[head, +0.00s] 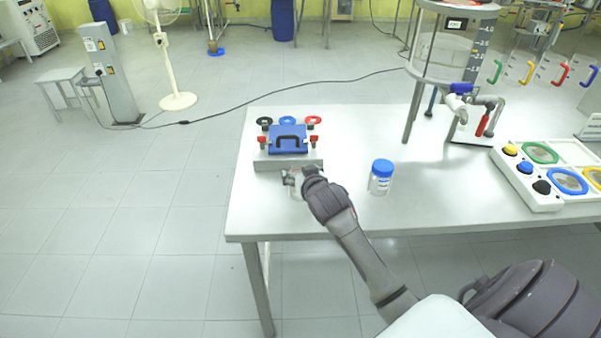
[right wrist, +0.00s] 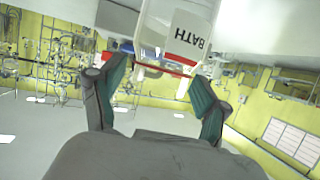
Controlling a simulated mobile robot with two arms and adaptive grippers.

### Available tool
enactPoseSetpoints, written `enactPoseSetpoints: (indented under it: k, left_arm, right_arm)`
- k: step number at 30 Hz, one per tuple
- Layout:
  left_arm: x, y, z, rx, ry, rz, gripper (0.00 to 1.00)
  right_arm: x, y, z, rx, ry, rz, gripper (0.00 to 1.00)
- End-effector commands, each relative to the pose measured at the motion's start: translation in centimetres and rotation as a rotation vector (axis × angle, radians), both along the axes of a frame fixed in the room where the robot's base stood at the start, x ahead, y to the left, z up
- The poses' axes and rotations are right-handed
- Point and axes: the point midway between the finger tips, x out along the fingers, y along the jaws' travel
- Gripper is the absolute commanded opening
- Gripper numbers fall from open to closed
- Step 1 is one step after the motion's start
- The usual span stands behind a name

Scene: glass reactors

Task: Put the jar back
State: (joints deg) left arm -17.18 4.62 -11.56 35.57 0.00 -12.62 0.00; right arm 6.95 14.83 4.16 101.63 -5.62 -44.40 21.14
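A clear jar with a white label reading BATH and a red band (right wrist: 192,35) shows upside down at the top of the right wrist view. My right gripper (right wrist: 160,72) has its two green-lined fingers spread at either side of the jar's red-rimmed end. Whether they press on it is unclear. In the head view my right gripper (head: 296,180) is low at the table's left part, in front of the blue-topped block, and largely covers a pale, clear thing there. Another jar with a blue lid (head: 381,177) stands upright to its right. My left gripper is not in view.
The grey block with a blue handled top (head: 288,140) and coloured rings sits behind the gripper. A panel with coloured rings and knobs (head: 545,172) lies at the right. A glass reactor stand (head: 413,115) rises behind. The white table (head: 340,130) is clear between them.

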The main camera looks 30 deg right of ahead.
Motion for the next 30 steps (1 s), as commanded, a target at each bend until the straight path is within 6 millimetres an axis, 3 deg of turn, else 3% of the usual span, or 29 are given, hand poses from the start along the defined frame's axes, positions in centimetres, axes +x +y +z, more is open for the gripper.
enactPoseSetpoints:
  k: [10,13,24,30]
  left_arm:
    - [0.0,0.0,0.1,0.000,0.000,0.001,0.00]
    - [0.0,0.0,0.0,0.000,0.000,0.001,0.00]
    - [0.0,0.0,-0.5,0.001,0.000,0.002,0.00]
    - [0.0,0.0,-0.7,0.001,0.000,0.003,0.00]
  right_arm:
    - [0.0,0.0,0.3,0.000,-0.001,0.000,0.82]
    - [-0.8,0.2,0.4,0.000,0.001,0.000,0.82]
    - [-7.5,2.2,3.3,0.001,-0.001,0.001,0.82]
    - [-9.9,2.9,4.4,0.000,0.001,0.000,0.82]
